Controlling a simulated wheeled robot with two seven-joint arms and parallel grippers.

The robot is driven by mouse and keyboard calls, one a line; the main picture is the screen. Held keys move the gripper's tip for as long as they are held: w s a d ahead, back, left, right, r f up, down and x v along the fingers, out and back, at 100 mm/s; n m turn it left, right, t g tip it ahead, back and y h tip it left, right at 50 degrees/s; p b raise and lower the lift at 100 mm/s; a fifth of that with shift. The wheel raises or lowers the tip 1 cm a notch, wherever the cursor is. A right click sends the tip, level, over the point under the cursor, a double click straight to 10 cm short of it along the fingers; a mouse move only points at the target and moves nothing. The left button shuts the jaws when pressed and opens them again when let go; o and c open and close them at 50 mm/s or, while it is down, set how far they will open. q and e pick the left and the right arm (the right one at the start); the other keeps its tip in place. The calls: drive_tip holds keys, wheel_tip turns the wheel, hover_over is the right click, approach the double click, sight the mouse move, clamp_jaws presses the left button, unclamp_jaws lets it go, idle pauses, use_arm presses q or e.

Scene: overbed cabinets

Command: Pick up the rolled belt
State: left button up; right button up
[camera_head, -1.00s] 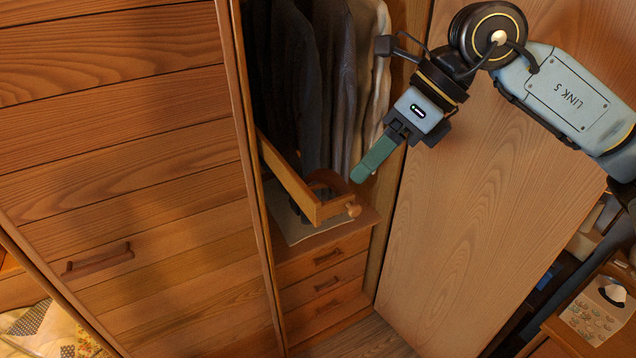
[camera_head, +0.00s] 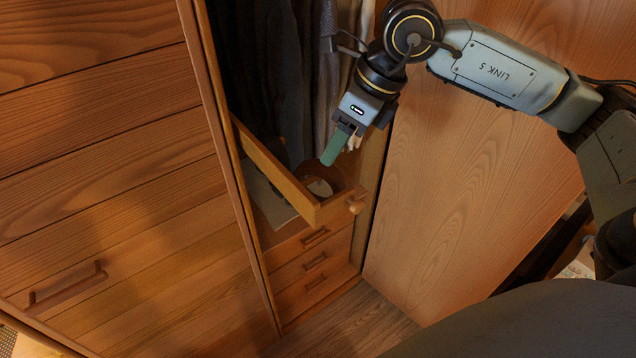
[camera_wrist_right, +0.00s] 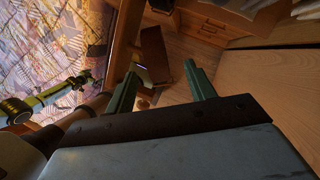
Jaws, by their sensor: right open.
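The pulled-out wooden drawer (camera_head: 285,178) in the wardrobe shows in the head view. Inside it, near its front corner, lies a dark curved thing around a pale patch (camera_head: 319,188); it looks like the rolled belt, but its shape is unclear. My right gripper (camera_head: 333,150) hangs just above and behind that spot, pointing down, with green fingers. It is apart from the drawer contents. In the right wrist view my right gripper (camera_wrist_right: 160,84) has its two fingers wide apart with nothing between them. I cannot make out the belt there. My left gripper is not seen.
Dark clothes (camera_head: 265,90) hang close behind my right gripper. A round knob (camera_head: 355,203) sticks out of the drawer front. Shut drawers (camera_head: 315,262) lie below. A wooden door panel (camera_head: 470,190) stands at the right, and a slatted wooden front (camera_head: 110,190) at the left.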

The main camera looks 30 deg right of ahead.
sight(320, 164)
drive_tip(key=shift+w+a+f+p, duration=0.3)
drive_tip(key=shift+a+f+p, duration=0.25)
drive_tip(key=shift+a+f, duration=0.3)
drive_tip(key=shift+x, duration=1.2)
drive_tip(key=shift+w+f, duration=0.1)
drive_tip(key=shift+f, duration=0.1)
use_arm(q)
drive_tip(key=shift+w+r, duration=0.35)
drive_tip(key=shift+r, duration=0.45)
use_arm(e)
clamp_jaws()
